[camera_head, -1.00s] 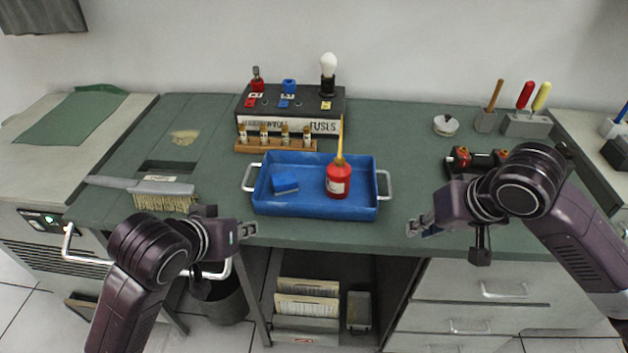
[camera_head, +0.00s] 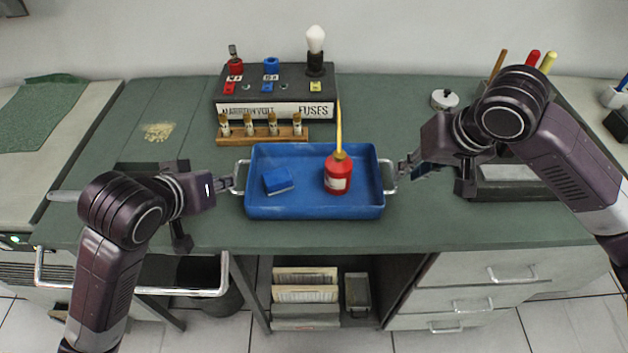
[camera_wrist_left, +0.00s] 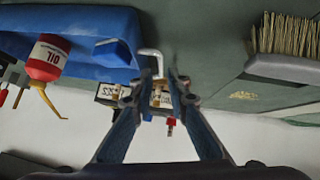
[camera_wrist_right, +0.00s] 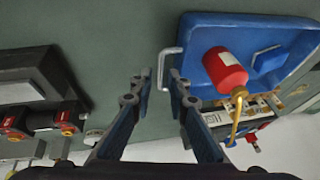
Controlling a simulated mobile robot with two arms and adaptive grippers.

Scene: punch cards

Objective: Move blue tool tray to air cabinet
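The blue tool tray (camera_head: 315,211) sits on the green bench top, with a metal handle at each end. It holds a red oil can (camera_head: 338,176) with a yellow spout and a small blue block (camera_head: 278,181). My left gripper (camera_head: 230,184) is open at the tray's left handle (camera_wrist_left: 152,54), which shows close to its fingertips (camera_wrist_left: 164,76). My right gripper (camera_head: 402,167) is open at the right handle (camera_wrist_right: 165,62), with its fingertips (camera_wrist_right: 161,76) close to it. A vented cabinet (camera_head: 22,268), possibly the air cabinet, is partly visible at the left.
A fuse box (camera_head: 275,95) and a wooden fuse rack (camera_head: 262,137) stand behind the tray. The brush (camera_wrist_left: 285,65) is mostly hidden by my left arm in the head view. The left counter (camera_head: 75,135) holds a green cloth (camera_head: 40,108). Bench space before the tray is clear.

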